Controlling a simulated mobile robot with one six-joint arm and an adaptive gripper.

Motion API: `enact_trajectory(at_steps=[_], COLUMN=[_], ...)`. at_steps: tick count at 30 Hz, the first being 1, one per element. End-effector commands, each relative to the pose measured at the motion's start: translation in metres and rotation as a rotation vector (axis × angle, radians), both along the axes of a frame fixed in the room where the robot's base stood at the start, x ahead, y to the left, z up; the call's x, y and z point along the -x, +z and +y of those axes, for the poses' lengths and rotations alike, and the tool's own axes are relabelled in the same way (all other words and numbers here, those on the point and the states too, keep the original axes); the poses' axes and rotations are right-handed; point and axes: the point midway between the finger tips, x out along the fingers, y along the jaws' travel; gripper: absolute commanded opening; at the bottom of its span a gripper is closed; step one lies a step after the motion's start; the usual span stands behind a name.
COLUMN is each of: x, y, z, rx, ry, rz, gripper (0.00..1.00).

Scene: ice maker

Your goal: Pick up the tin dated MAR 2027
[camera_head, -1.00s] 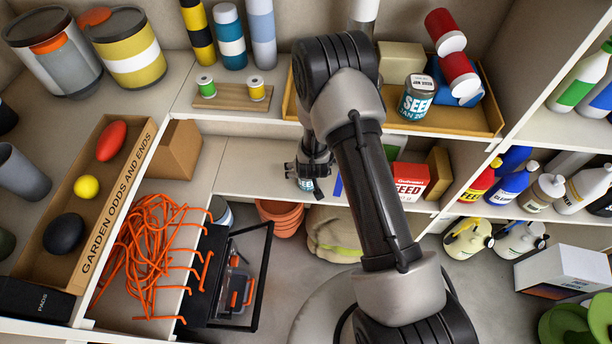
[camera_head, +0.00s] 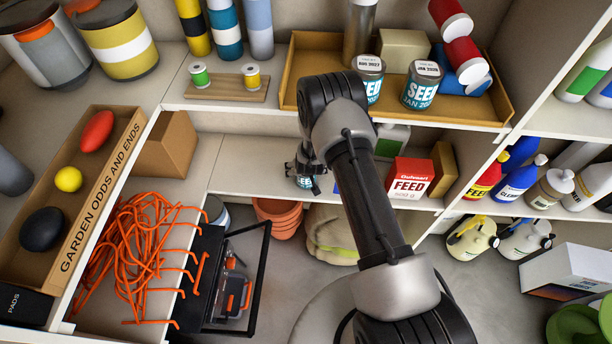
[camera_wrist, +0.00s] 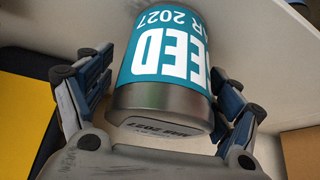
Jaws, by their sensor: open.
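A seed tin with a teal label and grey metal ends (camera_wrist: 165,95) fills the middle of the wrist view. Its label shows SEED and "AR 2027", upside down, and its near end also carries a date ending in 2027. My gripper (camera_wrist: 172,92) is open, with one finger on each side of the tin; I cannot tell whether they touch it. In the head view my gripper (camera_head: 305,170) is at the lower shelf, with part of the tin (camera_head: 304,182) showing below it. Two more seed tins, one (camera_head: 368,76) and one reading JAN (camera_head: 421,86), stand above.
A tan tray (camera_head: 465,113) on the upper shelf holds those tins. A red FEED box (camera_head: 410,179) and a brown box (camera_head: 442,168) stand right of my gripper. Shelf (camera_head: 245,170) to its left is bare. Terracotta pots (camera_head: 278,215) and a sack (camera_head: 330,232) are below.

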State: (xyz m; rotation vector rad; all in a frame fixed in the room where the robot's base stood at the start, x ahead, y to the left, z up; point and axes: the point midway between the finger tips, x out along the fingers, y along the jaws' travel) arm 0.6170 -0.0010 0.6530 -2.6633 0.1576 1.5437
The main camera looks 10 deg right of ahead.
Motion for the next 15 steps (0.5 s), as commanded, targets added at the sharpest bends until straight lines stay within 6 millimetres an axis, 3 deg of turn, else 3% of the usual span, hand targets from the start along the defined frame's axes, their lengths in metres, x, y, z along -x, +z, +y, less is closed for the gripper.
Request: enact_trajectory(at_steps=[5, 15], x=[-0.0002, -0.0001], y=[0.001, 0.0011], z=[0.0, 0.0001], rx=[0.0, 0.0], ry=[0.0, 0.0], rz=[0.0, 0.0], gripper=[0.84, 0.61])
